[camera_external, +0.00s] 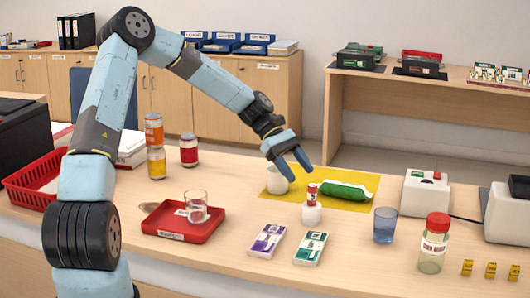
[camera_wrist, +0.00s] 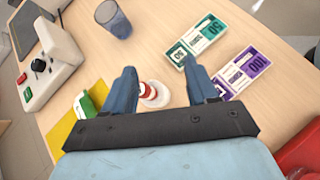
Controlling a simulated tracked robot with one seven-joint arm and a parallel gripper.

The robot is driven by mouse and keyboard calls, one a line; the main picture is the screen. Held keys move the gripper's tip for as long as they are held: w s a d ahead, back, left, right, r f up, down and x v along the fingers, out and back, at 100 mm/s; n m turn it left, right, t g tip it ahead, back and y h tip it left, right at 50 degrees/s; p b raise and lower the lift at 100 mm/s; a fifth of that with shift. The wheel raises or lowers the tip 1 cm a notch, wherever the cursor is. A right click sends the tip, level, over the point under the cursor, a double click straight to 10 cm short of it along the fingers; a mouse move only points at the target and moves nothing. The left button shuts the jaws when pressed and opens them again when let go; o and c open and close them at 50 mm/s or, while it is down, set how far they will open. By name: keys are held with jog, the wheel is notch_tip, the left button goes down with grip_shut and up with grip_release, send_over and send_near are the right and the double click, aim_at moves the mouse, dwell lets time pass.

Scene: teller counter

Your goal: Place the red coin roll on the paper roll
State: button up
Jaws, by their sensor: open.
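The red coin roll (camera_external: 312,193), with a white label band, stands upright on top of a white paper roll (camera_external: 312,215) on the counter. In the wrist view the coin roll (camera_wrist: 146,90) shows end-on between my fingers, with the white paper roll (camera_wrist: 160,98) partly visible below it. My gripper (camera_external: 295,167) is open and empty, a little above and behind the coin roll in the external view. In the wrist view its two fingers (camera_wrist: 160,70) are spread wide on either side, and I see no contact with the coin roll.
Another white roll (camera_external: 276,181) and a green packet (camera_external: 345,190) are on the yellow mat (camera_external: 279,199). Purple (camera_external: 267,241) and green (camera_external: 311,246) note bundles lie in front. A blue glass (camera_external: 385,225) and red-lidded jar (camera_external: 433,243) stand right; a red tray (camera_external: 183,231) with a glass is left.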

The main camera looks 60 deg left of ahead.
jog(key=s+d+r+m+g+y, duration=0.1)
jog(key=s+d+r+m+y, duration=0.35)
jog(key=s+d+r, duration=0.35)
jog(key=s+d+r+m+g+y, duration=0.1)
jog(key=s+d+r+m+y, duration=0.3)
jog(key=s+d+r+m, duration=0.45)
jog(key=s+d+r+m+t, duration=0.2)
jog(key=s+d+r+m, duration=0.1)
jog(key=s, duration=0.7)
jog(key=s+d+r+m+t+y, duration=0.1)
jog(key=s+d+r+m+t, duration=0.1)
jog(key=s, duration=0.8)
notch_tip(320, 180, up, 3)
jog(key=shift+s+d+f+m, duration=0.1)
jog(key=shift+s+d+m, duration=0.1)
jog(key=shift+d+m, duration=0.75)
